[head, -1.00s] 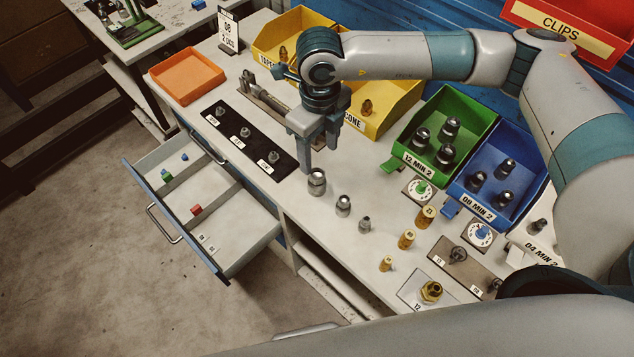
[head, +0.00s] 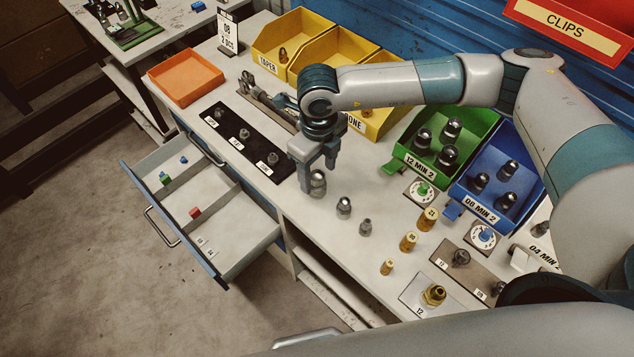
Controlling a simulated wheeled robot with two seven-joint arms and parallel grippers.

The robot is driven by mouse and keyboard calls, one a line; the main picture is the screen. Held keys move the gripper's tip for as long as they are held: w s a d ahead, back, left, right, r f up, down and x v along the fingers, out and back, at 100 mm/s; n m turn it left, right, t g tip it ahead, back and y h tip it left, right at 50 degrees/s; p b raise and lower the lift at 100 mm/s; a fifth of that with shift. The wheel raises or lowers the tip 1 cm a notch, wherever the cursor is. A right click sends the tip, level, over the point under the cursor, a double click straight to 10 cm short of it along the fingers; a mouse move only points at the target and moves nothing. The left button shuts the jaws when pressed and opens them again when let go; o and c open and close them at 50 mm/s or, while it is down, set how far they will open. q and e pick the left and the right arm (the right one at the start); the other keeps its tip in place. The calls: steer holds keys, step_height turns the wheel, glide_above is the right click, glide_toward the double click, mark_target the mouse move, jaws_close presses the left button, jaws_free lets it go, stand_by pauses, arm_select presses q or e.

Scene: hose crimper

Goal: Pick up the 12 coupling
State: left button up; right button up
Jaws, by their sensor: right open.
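Three silver couplings stand upright in a row on the bench. The largest (head: 318,186) is at the left end, then a medium one (head: 344,208) and a small one (head: 365,228). No number is readable on them; the largest looks like the couplings in the green bin (head: 395,166) labelled 12 MIN 2. My right gripper (head: 317,177) points down at the largest coupling, with its open fingers on either side of the upper part. The fingers partly hide its top, and I cannot tell whether they touch it. My left gripper is out of view.
Brass fittings (head: 408,241) stand right of the couplings. A blue bin (head: 480,213) sits beside the green one, and yellow bins (head: 268,64) stand behind. A black strip (head: 225,118) with small fittings lies left. An open drawer (head: 240,240) juts from the bench front.

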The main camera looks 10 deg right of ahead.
mark_target(317, 174)
step_height(317, 174, down, 4)
steer(key=shift+a+b, duration=0.15)
steer(key=shift+b, duration=0.25)
steer(key=shift+s, duration=0.1)
steer(key=c, duration=1.3)
